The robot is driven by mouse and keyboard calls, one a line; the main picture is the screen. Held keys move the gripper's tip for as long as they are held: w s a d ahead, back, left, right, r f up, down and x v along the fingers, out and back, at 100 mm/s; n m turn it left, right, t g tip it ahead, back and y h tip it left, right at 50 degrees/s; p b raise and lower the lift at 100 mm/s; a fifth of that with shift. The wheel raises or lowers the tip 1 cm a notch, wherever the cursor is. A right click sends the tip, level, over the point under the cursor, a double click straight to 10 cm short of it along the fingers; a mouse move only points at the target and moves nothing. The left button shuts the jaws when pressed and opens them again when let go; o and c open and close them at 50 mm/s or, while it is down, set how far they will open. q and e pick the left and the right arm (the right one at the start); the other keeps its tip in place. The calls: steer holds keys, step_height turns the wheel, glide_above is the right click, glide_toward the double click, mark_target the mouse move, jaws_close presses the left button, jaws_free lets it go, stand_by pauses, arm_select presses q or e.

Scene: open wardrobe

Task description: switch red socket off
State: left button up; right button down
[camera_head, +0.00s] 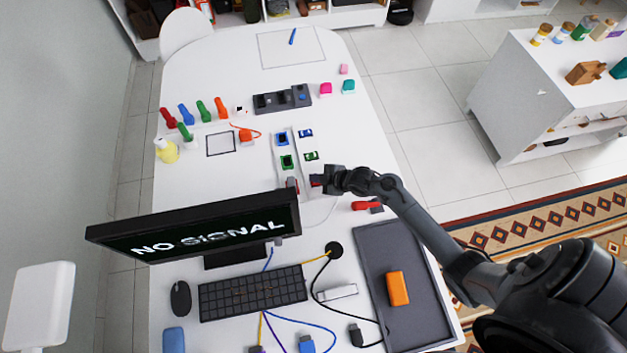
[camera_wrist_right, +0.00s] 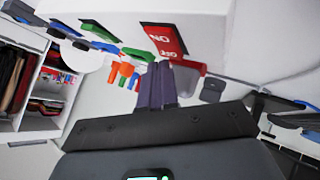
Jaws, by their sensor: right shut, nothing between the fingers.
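The red socket (camera_head: 292,185) stands in the row of sockets on the white table, right of the monitor's top corner. My right gripper (camera_head: 322,181) is just to its right, over the red switch, which it mostly hides in the head view. In the right wrist view the red rocker switch (camera_wrist_right: 165,40) shows ON and OFF lettering. The shut, empty fingertips of my right gripper (camera_wrist_right: 166,68) are close to its lower, OFF-lettered end. I cannot tell whether they touch it. My left gripper is not in view.
The blue socket (camera_head: 281,138) and green socket (camera_head: 287,161) stand farther back, with a blue switch (camera_head: 305,133) and green switch (camera_head: 311,155) beside them. The monitor (camera_head: 200,228) stands at the front left. A grey tray (camera_head: 375,255) lies at the right.

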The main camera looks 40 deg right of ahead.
steer(key=shift+f, duration=0.25)
steer(key=shift+r, duration=0.1)
stand_by(0.3)
steer(key=shift+r+p, duration=0.7)
steer(key=shift+d+r+p, duration=0.1)
steer(key=shift+r+p, duration=0.4)
steer(key=shift+p, duration=0.05)
steer(key=r+p, duration=0.4)
steer(key=shift+s+d, duration=0.15)
steer(key=shift+d, duration=0.05)
